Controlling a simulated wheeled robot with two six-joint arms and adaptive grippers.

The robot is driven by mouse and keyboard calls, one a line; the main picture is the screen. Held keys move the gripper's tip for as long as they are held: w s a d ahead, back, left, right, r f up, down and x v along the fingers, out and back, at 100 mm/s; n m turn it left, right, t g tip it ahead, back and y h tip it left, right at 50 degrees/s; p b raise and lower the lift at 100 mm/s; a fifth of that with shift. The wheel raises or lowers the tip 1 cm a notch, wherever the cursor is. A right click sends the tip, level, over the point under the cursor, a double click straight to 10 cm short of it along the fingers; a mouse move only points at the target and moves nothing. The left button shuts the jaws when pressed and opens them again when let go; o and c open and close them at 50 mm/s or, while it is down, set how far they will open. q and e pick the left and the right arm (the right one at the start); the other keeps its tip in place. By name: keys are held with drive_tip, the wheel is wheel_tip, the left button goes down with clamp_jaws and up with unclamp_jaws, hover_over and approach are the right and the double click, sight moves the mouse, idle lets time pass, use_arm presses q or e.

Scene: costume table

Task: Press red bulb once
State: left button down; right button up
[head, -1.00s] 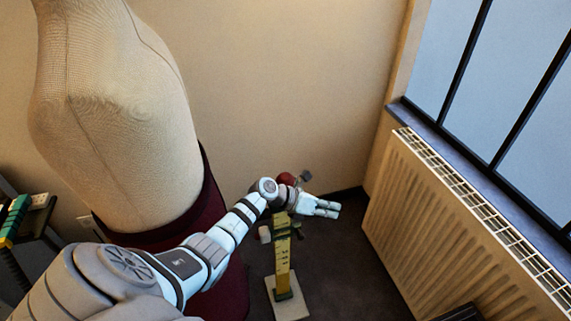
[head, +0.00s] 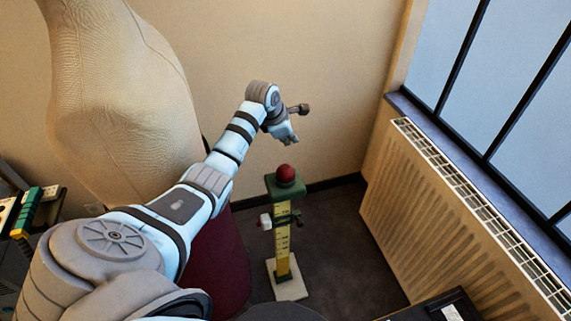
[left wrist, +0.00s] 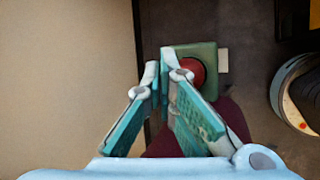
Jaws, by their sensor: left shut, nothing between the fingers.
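The red bulb (head: 285,173) sits on a green top plate (head: 285,187) of a yellow marked post (head: 283,243) on a pale base. My left gripper (head: 294,139) is above the bulb in the head view, pointing down and apart from it. In the left wrist view, its fingertips (left wrist: 161,62) are close together with nothing between them. They lie just left of the red bulb (left wrist: 196,72) and partly hide it. My right gripper is in neither view.
A dress form (head: 125,110) with a dark red skirt stands left of the post. A radiator (head: 450,215) is below the window at right. A table with tools (head: 30,215) is at far left. The floor around the post is mostly clear.

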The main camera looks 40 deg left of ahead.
use_arm(q)
drive_tip(key=f, duration=0.1)
drive_tip(key=b, duration=0.6)
approach(291, 167)
drive_tip(key=w+f, duration=0.4)
drive_tip(key=shift+a, duration=0.2)
idle(0.5)
drive_tip(key=shift+f, duration=0.4)
drive_tip(key=shift+s+f+b, duration=0.1)
drive_tip(key=shift+f+b, duration=0.8)
drive_tip(key=shift+b, duration=0.05)
idle(0.8)
drive_tip(key=shift+r+p, duration=1.05)
drive_tip(key=shift+r, duration=0.3)
